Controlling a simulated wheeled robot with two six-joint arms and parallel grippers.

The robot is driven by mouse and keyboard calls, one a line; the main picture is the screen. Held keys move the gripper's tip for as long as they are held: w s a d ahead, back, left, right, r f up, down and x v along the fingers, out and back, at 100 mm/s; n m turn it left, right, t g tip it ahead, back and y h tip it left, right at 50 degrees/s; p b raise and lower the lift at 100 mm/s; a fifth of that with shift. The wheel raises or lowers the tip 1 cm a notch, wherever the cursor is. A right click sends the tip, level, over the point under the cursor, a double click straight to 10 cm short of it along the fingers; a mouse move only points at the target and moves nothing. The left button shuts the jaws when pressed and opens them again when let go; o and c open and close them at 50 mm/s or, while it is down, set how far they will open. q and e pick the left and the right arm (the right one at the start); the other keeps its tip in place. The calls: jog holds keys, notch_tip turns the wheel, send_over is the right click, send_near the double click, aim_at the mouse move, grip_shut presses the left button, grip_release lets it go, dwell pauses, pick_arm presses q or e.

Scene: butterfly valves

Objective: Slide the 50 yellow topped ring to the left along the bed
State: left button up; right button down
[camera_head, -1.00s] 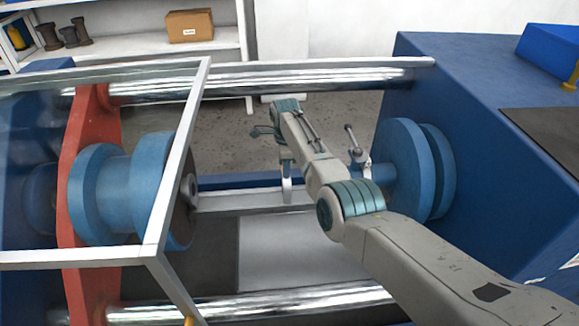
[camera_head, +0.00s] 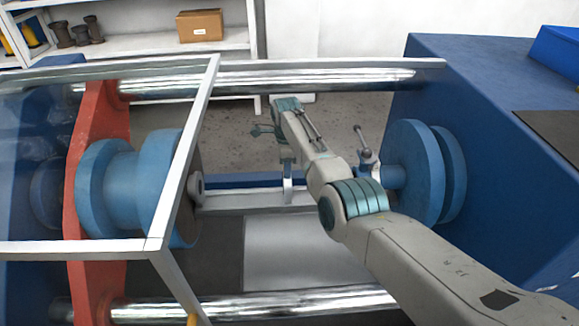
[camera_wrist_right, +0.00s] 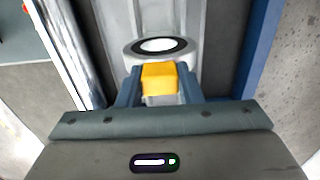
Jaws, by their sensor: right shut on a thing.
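In the right wrist view, my right gripper (camera_wrist_right: 160,84) is shut on the yellow topped ring's yellow top (camera_wrist_right: 160,76). A grey round part with a black band and white middle (camera_wrist_right: 158,45) shows just beyond it; I cannot tell if it belongs to the same ring. In the head view, the ring (camera_head: 288,184) is a thin pale upright shape on the grey bed (camera_head: 245,201), between the left blue flanged body and the right blue disc. My left gripper is not in view.
A blue flanged body with a grey hub (camera_head: 196,187) stands at the bed's left, behind a clear framed guard (camera_head: 190,150). A blue disc (camera_head: 418,170) and handle (camera_head: 366,145) are on the right. Chrome bars (camera_head: 270,82) run along both sides. The bed between hub and ring is clear.

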jog(key=shift+s+a+f+b, duration=0.15)
jog(key=shift+a+f+b, duration=0.05)
jog(key=shift+a+b, duration=0.8)
jog(key=shift+s+a+f+b, duration=0.1)
jog(key=shift+a+f+b, duration=0.1)
jog(key=shift+a+b, duration=0.8)
jog(key=shift+a+r+p, duration=0.1)
jog(key=shift+p, duration=0.35)
jog(key=c, duration=0.9)
grip_release()
jog(key=shift+w, duration=0.1)
